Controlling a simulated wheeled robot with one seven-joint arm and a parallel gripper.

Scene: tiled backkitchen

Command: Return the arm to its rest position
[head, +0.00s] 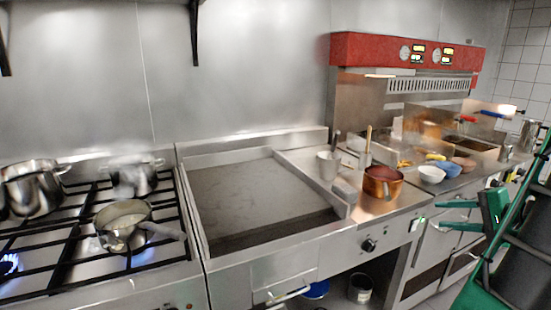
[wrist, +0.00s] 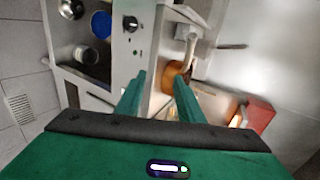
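My green gripper (head: 442,215) is at the right of the head view, in front of the counter's front edge, with its fingers pointing left. In the wrist view the two green fingers (wrist: 159,88) stand apart with nothing held between them, so it is open. A copper pot (head: 383,182) stands on the counter to the left of and beyond my gripper. The pot also shows in the wrist view (wrist: 169,78), beyond the fingers and apart from them.
The stove (head: 78,262) at the left holds several steel pots, with blue flames lit. A flat griddle (head: 255,200) is in the middle. Bowls (head: 431,174) and a red-topped appliance (head: 400,50) are at the right. A blue container (head: 316,290) sits on the lower shelf.

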